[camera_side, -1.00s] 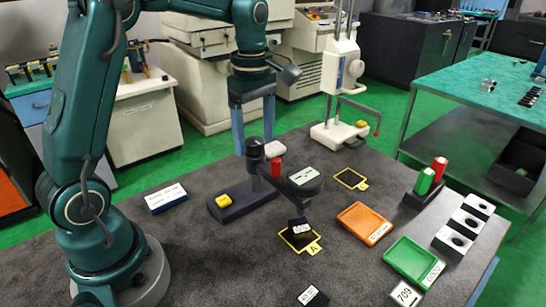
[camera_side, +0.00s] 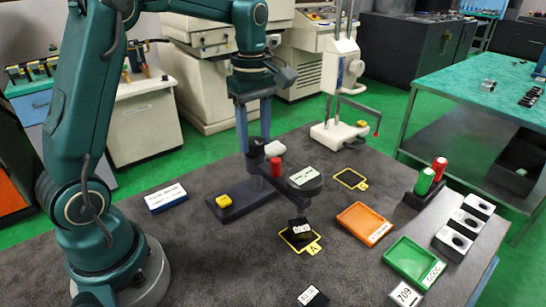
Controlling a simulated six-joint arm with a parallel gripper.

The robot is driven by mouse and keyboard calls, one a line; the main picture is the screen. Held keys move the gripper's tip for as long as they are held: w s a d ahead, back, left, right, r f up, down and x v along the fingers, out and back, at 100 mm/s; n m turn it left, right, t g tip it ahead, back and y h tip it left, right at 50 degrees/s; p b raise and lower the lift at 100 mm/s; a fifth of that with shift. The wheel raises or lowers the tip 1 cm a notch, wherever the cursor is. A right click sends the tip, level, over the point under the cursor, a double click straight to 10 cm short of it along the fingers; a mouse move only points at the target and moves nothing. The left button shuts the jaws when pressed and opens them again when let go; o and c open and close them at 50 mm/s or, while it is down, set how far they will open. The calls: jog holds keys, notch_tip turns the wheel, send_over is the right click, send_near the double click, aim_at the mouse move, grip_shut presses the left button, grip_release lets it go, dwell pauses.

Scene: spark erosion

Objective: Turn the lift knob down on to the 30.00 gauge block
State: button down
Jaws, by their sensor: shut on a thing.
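The comparator stand (camera_side: 246,203) has a dark base with a yellow button. A black lift knob (camera_side: 257,147) tops its column, with a red-handled part (camera_side: 276,168) beside it. Its head with a pale display (camera_side: 303,176) reaches right over a dark gauge block with a white label (camera_side: 301,227), which sits in the yellow frame marked A (camera_side: 316,247). The label is too small to read, and I cannot tell whether the head touches the block. My gripper (camera_side: 256,142) points down from above, its fingers shut on the lift knob.
An orange tray (camera_side: 350,218) and a green tray (camera_side: 396,262) lie to the right. A white stand (camera_side: 338,133) is behind. An empty yellow frame (camera_side: 351,179) lies between.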

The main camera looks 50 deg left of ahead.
jog(key=m, duration=0.9)
jog(key=shift+m, duration=0.4)
jog(key=m, duration=0.5)
jog(key=shift+m, duration=2.5)
jog(key=shift+r, duration=0.1)
jog(key=shift+c, duration=1.8)
grip_release()
